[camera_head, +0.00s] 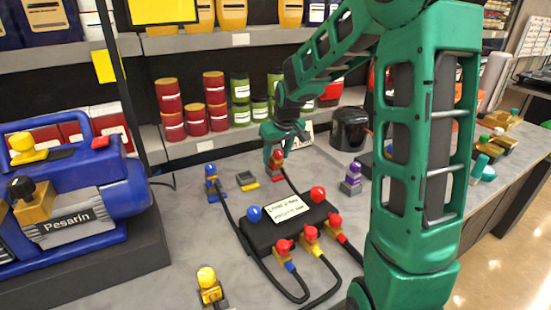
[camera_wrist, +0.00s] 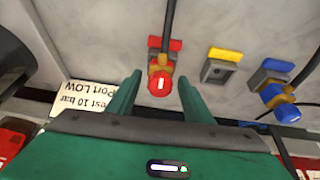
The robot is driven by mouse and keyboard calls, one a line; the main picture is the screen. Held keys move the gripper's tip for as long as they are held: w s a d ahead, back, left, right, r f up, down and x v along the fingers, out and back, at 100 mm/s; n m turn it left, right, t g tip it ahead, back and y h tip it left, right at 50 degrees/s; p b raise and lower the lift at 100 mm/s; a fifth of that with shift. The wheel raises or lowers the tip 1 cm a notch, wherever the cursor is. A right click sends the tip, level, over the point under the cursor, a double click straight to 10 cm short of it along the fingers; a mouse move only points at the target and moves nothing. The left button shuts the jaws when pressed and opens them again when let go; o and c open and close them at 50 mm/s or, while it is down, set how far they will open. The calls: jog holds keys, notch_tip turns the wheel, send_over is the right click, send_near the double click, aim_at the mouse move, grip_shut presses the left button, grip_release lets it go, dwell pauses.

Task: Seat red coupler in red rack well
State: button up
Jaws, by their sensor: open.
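The red coupler (camera_wrist: 160,82) stands at the red rack well (camera_wrist: 172,44), with its black hose running away from it. It appears to be in the well, but I cannot tell how deep. In the head view the red coupler (camera_head: 277,158) shows above the red rack well (camera_head: 278,178), partly hidden by the fingers. My gripper (camera_wrist: 159,77) is open, with one finger on each side of the coupler and visible gaps between. In the head view my gripper (camera_head: 278,147) reaches down over the red well from the back.
The yellow rack well (camera_head: 247,181) is empty. A blue coupler (camera_head: 212,180) stands left of it, a purple one (camera_head: 351,177) to the right. A black manifold (camera_head: 262,238) with hoses and couplers lies in front. A blue pump (camera_head: 75,195) stands left, a black pot (camera_head: 350,130) behind.

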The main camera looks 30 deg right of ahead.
jog(key=v, duration=0.9)
jog(key=s+d+m, duration=0.1)
jog(key=s, duration=0.4)
jog(key=s+d+g, duration=0.1)
jog(key=s, duration=0.4)
jog(key=s+d+f+m+g, duration=0.1)
jog(key=s, duration=0.5)
jog(key=shift+m+h, duration=0.3)
jog(key=shift+h, duration=0.1)
jog(key=s+f+m+g+y, duration=0.1)
jog(key=s+f+m+g, duration=0.1)
jog(key=s, duration=1.7)
jog(key=shift+a+f+m+g+y, duration=0.3)
jog(key=shift+a+f+m, duration=0.15)
jog(key=shift+f+m, duration=0.45)
jog(key=shift+c, duration=0.2)
